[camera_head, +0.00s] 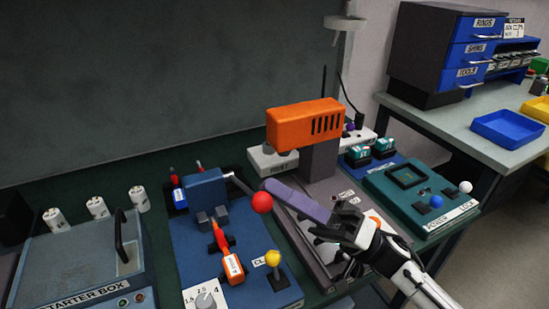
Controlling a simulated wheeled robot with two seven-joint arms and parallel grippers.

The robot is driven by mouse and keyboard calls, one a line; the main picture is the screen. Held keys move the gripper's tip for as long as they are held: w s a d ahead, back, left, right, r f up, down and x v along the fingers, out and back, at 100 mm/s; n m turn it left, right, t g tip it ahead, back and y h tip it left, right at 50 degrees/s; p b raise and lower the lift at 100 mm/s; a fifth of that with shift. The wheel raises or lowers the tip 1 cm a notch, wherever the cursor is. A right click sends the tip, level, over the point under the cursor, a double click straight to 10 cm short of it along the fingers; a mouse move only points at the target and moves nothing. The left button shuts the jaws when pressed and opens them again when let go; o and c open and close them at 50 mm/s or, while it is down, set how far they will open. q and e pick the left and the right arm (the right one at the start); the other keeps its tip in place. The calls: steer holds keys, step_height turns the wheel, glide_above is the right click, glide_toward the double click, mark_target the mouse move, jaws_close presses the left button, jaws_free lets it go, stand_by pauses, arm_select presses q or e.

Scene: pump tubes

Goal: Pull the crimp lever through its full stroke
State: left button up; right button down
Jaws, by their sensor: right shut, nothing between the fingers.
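The crimp lever is a thin metal rod with a red ball knob (262,202). It slants down to the right from the blue crimp press (206,188). My right gripper (340,215) reaches in from the lower right and is shut and empty, to the right of the red knob. A purple bar (294,201) lies between the gripper and the knob; I cannot tell whether it belongs to the gripper. An orange-and-red piece (231,266) lies in front of the press on the blue base plate (190,262). My left gripper is not in view.
A yellow-knobbed lever (272,258) and a dial (206,299) stand at the front. An orange-headed machine (305,122) rises behind my right gripper. A green power box (425,195) is to the right, and a starter box (75,265) to the left.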

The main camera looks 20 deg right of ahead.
step_height(320, 180, up, 4)
steer(key=w+d+p, duration=0.2)
steer(key=p, duration=0.2)
steer(key=w+f+b+v, duration=0.1)
steer(key=b+v, duration=0.3)
steer(key=v, duration=0.6)
steer(key=shift+a+f, duration=0.2)
steer(key=shift+f, duration=0.2)
steer(key=shift+s, duration=0.15)
